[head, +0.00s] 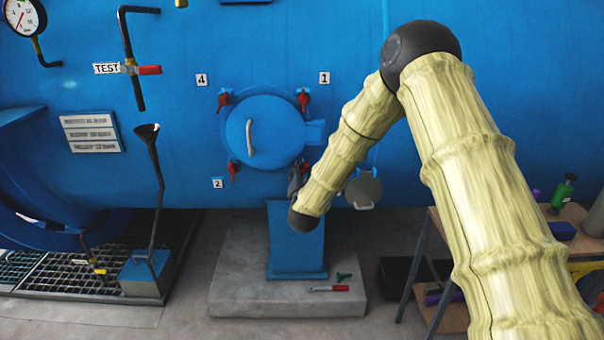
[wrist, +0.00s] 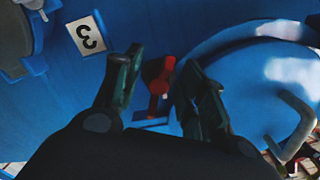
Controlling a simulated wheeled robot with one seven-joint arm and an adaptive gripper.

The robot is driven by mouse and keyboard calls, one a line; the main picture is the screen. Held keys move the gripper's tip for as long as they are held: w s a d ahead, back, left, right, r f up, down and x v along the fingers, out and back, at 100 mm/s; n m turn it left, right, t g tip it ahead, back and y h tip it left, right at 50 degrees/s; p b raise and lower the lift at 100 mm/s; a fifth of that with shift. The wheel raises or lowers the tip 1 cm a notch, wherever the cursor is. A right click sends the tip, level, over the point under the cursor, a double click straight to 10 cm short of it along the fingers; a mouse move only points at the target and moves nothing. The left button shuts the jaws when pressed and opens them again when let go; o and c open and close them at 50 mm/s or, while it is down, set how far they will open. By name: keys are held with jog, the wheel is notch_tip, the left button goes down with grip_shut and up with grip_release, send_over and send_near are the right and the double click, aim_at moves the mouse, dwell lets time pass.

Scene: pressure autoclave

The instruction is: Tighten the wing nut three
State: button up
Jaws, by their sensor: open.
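The blue round hatch (head: 264,130) with a pale handle (head: 250,137) is set in the blue autoclave wall, with red wing nuts around its edge. In the wrist view the label 3 (wrist: 87,37) is at the upper left, and the red wing nut three (wrist: 158,80) shows beyond and between my fingers. My gripper (wrist: 163,88) is open, one finger on each side of that wing nut; I cannot tell whether either finger touches it. In the head view my arm hides label 3 and wing nut three, and my gripper is mostly hidden at the hatch's lower right.
Labels 1 (head: 324,78), 2 (head: 217,183) and 4 (head: 202,79) mark other wing nuts. A small grey round cover (head: 364,190) is right of my forearm. A blue pedestal (head: 297,245) stands below. A wooden table (head: 520,235) is at right.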

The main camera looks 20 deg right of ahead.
jog(key=shift+c, duration=0.2)
grip_shut()
